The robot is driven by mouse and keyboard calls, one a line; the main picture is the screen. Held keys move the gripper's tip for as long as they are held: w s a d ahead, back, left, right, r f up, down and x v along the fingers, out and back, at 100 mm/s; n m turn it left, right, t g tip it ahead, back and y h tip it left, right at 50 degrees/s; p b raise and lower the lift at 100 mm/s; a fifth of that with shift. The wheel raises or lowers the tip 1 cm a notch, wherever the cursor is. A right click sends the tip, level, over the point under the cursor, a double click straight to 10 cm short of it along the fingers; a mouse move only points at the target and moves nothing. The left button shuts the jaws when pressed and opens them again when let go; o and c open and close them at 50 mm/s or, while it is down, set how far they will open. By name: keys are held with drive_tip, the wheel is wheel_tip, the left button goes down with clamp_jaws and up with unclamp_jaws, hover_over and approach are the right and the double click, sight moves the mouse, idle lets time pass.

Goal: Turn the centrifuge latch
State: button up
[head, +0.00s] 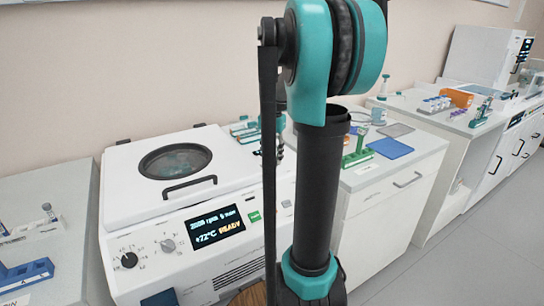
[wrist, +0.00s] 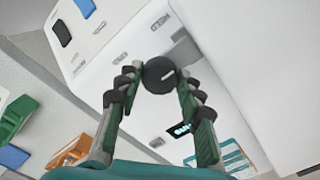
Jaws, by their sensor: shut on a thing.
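The centrifuge (head: 165,205) is a white machine in the left half of the head view, with its lid down. A round black latch knob (wrist: 160,72) with a short pale mark stands on a white panel in the wrist view. The two jointed fingers of my gripper (wrist: 157,80) are closed on the knob from both sides, with fingertips at its left and right edges. In the head view my arm crosses the middle and hides part of the centrifuge; I cannot make out the grip on the knob there.
A blue mat (head: 390,147) and a green rack (head: 358,150) lie on the counter at right. A blue rack (head: 22,275) is at far left. Clear floor lies at lower right.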

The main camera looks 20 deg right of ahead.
sight(272, 158)
idle(0.4)
drive_tip(key=o, duration=1.2)
drive_tip(key=shift+c, duration=0.2)
drive_tip(key=shift+r, duration=0.1)
wheel_tip(272, 158, up, 12)
